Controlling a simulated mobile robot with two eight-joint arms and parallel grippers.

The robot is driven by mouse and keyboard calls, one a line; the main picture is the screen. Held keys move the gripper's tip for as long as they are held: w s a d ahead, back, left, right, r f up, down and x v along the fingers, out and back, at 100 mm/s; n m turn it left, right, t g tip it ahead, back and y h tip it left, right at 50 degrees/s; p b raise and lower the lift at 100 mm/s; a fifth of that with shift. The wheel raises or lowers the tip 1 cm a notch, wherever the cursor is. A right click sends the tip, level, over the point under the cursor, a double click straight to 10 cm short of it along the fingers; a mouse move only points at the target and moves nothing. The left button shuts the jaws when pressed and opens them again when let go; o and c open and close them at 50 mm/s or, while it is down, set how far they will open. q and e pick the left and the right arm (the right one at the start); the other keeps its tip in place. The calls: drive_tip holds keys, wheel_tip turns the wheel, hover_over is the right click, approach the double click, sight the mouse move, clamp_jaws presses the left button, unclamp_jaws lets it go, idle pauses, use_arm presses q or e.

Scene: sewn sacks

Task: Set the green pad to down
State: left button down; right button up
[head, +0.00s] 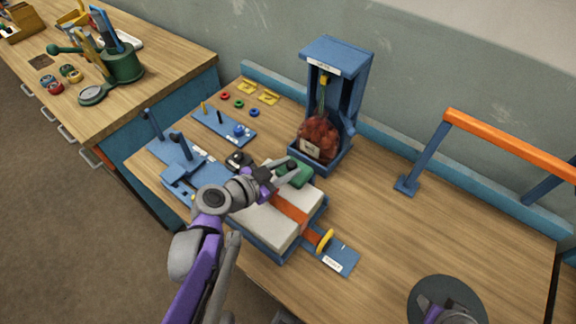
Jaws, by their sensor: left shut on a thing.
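The green pad (300,177) is at the far end of the pale sack (262,219), partly hidden by my gripper. The sack lies in a blue tray (285,248) with an orange band across it. My left gripper (281,174) reaches in from the lower left and is shut at the near side of the pad. It appears to hold the pad or a dark part on it; the exact contact is too small to tell. I cannot tell whether the pad touches the sack.
A blue stand (336,58) holding a red net bag (318,138) is just behind the pad. Blue pegged fixtures (176,152) are to the left. An orange rail (510,145) is at right. The table's right middle is clear.

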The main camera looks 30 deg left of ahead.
idle(0.4)
use_arm(q)
drive_tip(key=c, duration=0.6)
unclamp_jaws()
drive_tip(key=shift+o, duration=0.2)
